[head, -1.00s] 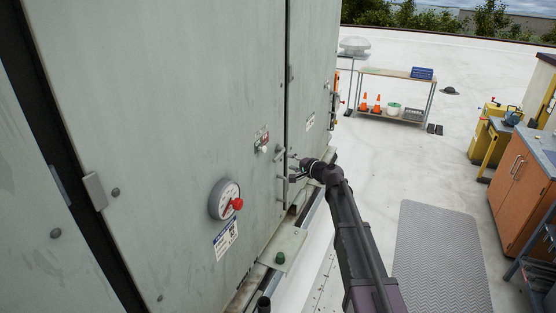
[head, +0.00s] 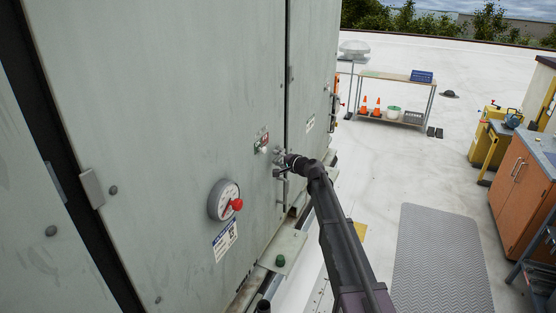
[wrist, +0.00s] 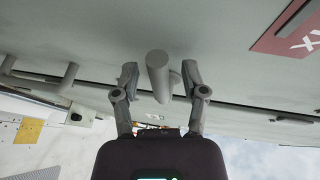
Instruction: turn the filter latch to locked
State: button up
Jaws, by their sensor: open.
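A grey rounded bar, which looks like the filter latch's lever (wrist: 158,75), sticks out from the cabinet panel in the wrist view. My gripper (wrist: 159,82) is open, with one finger on each side of this bar and a visible gap at both sides. In the head view my gripper (head: 281,161) is close to the grey-green cabinet door (head: 180,90), and it largely hides the latch. A red label (head: 263,136) is just left of it on the door. Part of the red label (wrist: 295,38) shows at the upper right of the wrist view.
A bar handle (head: 284,190) is just below my gripper. A round gauge (head: 223,200) with a red knob (head: 237,204) is lower left on the door. A ledge (head: 285,247) juts out below. The roof floor right of my arm is open, with a grey mat (head: 437,255).

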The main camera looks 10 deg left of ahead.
grip_shut()
